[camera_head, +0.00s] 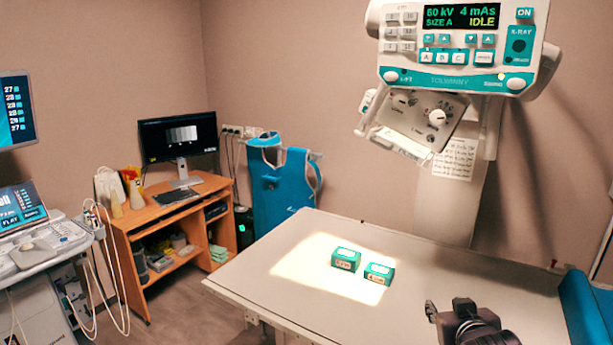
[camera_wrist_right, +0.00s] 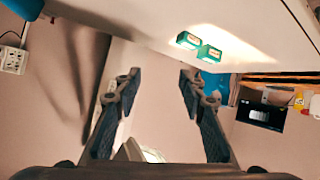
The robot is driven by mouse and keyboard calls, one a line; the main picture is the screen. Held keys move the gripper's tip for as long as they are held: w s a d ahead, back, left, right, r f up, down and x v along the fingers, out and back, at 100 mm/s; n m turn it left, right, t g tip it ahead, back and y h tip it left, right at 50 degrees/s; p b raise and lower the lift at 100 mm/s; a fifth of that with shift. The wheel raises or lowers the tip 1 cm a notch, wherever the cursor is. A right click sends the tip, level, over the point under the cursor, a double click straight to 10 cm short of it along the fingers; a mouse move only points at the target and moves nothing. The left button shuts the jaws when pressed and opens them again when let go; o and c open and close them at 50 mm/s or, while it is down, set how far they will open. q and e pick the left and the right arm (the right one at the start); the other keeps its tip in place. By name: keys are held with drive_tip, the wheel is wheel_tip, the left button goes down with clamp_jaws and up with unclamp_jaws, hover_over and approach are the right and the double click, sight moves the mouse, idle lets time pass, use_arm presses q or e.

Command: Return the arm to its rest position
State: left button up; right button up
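My right gripper (camera_head: 452,316) shows at the bottom edge of the head view, dark, in front of the pale table (camera_head: 440,262). In the right wrist view its two fingers (camera_wrist_right: 160,80) stand wide apart with nothing between them, so it is open and empty. Most of the right arm is out of frame in the head view. My left arm and gripper are not in view. Two small green and white boxes, a left one (camera_head: 346,259) and a right one (camera_head: 379,273), sit side by side in a bright lit patch on the table, apart from the gripper.
The X-ray control panel (camera_head: 462,45) hangs above the table's far side. A blue bolster (camera_head: 590,308) lies at the table's right end. A wooden desk (camera_head: 165,210) with a monitor (camera_head: 178,137) stands at left, beside a blue apron (camera_head: 283,185). The table's middle is mostly clear.

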drive_tip(key=s+a+f+n+g+y, duration=0.1)
drive_tip(key=s+a+f+g, duration=0.35)
drive_tip(key=s+f, duration=0.95)
drive_tip(key=s+a+f+n+g+y, duration=0.1)
drive_tip(key=s+a+f+g, duration=0.2)
drive_tip(key=s, duration=0.7)
drive_tip(key=s+a+f+g+y, duration=0.15)
drive_tip(key=s+f, duration=0.35)
drive_tip(key=s, duration=0.5)
wheel_tip(320, 180, down, 28)
drive_tip(key=s+f+b, duration=0.1)
drive_tip(key=s+b, duration=0.1)
drive_tip(key=b, duration=0.1)
drive_tip(key=s+d+f+g+b, duration=0.2)
drive_tip(key=s+f, duration=1.5)
drive_tip(key=f, duration=0.2)
drive_tip(key=shift+d+n+h, duration=0.15)
drive_tip(key=shift+n+h, duration=0.15)
drive_tip(key=shift+h, duration=0.05)
drive_tip(key=shift+f, duration=0.1)
